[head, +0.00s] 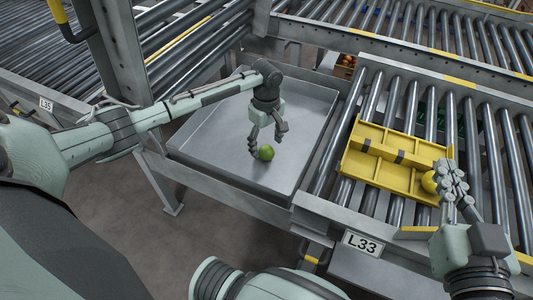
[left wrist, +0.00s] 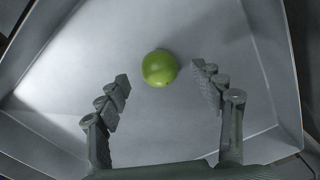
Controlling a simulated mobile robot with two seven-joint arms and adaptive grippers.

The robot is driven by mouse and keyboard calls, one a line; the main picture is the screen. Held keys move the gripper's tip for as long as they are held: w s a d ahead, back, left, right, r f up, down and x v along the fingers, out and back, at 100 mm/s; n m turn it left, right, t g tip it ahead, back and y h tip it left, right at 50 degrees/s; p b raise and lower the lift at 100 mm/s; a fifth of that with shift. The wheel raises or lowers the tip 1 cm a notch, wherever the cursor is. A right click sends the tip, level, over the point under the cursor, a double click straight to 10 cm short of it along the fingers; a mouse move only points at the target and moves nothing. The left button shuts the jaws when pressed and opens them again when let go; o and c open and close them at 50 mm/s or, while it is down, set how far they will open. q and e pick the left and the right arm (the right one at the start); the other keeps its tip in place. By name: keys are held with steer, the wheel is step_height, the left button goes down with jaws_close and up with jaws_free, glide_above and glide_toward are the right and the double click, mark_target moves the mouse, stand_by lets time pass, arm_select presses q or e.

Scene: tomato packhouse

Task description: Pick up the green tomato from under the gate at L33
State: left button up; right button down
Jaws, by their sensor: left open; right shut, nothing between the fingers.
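The green tomato (head: 266,152) lies on the floor of a grey metal tray (head: 215,160), left of the L33 label (head: 362,244). My left gripper (head: 264,142) is open, low over the tray with its fingers close around the tomato. In the left wrist view the tomato (left wrist: 159,68) sits between and slightly beyond the two fingertips, with gaps on both sides; I cannot tell contact. A yellow gate-like frame (head: 372,165) lies on the rollers at L33. My right gripper (head: 454,183) is shut and empty at the frame's right end, beside a rounded yellow thing (head: 429,182).
Roller conveyors (head: 500,150) run at the right and back. Raised tray walls surround the tomato. A grey upright post (head: 118,50) stands behind my left arm. An L35 label (head: 46,104) is at far left. Reddish produce (head: 347,62) shows behind the rollers.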

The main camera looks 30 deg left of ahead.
mark_target(266, 148)
arm_select(q)
step_height(266, 148, down, 3)
steer(key=shift+w+a+f+b, duration=0.1)
steer(key=shift+f+b, duration=0.1)
steer(key=shift+b, duration=0.2)
arm_select(e)
steer(key=r+t, duration=0.1)
steer(key=a+r+y, duration=0.1)
steer(key=r, duration=0.1)
steer(key=s+a+r+t, duration=0.1)
steer(key=r, duration=0.1)
steer(key=shift+r+t+y, duration=0.2)
steer(key=shift+t+y, duration=0.1)
arm_select(q)
steer(key=shift+c, duration=0.6)
steer(key=c, duration=0.8)
steer(key=shift+o, duration=0.2)
